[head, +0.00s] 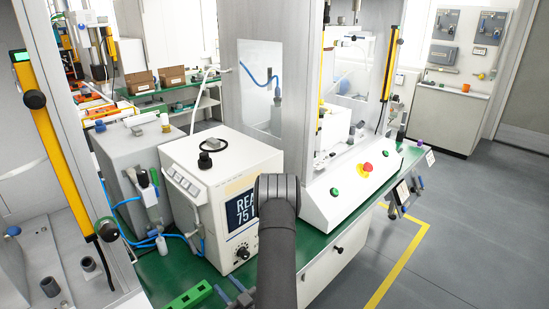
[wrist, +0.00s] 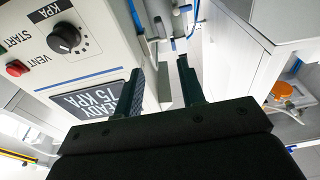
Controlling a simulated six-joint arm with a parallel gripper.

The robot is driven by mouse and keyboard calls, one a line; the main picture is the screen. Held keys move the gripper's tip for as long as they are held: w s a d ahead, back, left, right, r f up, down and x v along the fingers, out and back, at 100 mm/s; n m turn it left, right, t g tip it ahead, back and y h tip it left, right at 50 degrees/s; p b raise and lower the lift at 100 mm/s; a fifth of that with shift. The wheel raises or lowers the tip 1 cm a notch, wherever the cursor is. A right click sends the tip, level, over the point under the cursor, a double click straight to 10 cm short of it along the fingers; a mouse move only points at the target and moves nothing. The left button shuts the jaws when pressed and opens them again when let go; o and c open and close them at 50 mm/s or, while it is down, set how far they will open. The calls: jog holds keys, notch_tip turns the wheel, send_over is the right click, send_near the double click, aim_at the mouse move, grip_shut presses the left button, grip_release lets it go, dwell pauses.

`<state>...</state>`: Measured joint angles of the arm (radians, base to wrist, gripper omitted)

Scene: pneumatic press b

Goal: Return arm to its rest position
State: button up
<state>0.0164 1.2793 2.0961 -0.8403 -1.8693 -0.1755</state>
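My gripper (wrist: 162,68) shows in the wrist view with its two dark fingers spread apart and nothing between them. In the head view my dark arm rises from the bottom middle, and the gripper itself is not seen there. Beside the left finger in the wrist view is a pale control unit (wrist: 105,45) with a black knob and a red button. Its screen (wrist: 95,97) reads READY 75 KPA. The same control unit (head: 235,170) stands on the green bench in the head view, with its screen partly covered by my arm.
A sloped panel (head: 340,195) with green buttons and a red emergency stop (head: 367,167) is right of my arm. Yellow uprights (head: 50,150) stand at the left. A green holder (head: 186,300) sits at the bench front. Blue tubing runs beside the unit. Floor at right is clear.

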send_near(193, 244)
jog(key=x, duration=0.3)
jog(key=shift+s+f, duration=0.1)
jog(key=shift+f, duration=0.45)
jog(key=shift+c, duration=1.2)
jog(key=shift+t+y, duration=0.5)
jog(key=s+d, duration=0.7)
jog(key=shift+r, duration=0.25)
grip_shut()
jog(key=shift+w+a+f+x, duration=0.1)
jog(key=shift+f+x, duration=0.35)
jog(key=shift+x, duration=1.65)
jog(key=shift+w+a+f+x, duration=0.1)
jog(key=shift+f+x, duration=0.35)
jog(key=shift+x, duration=1.65)
jog(key=shift+w+f+x, duration=0.1)
jog(key=shift+f+x, duration=0.35)
jog(key=shift+x, duration=1.7)
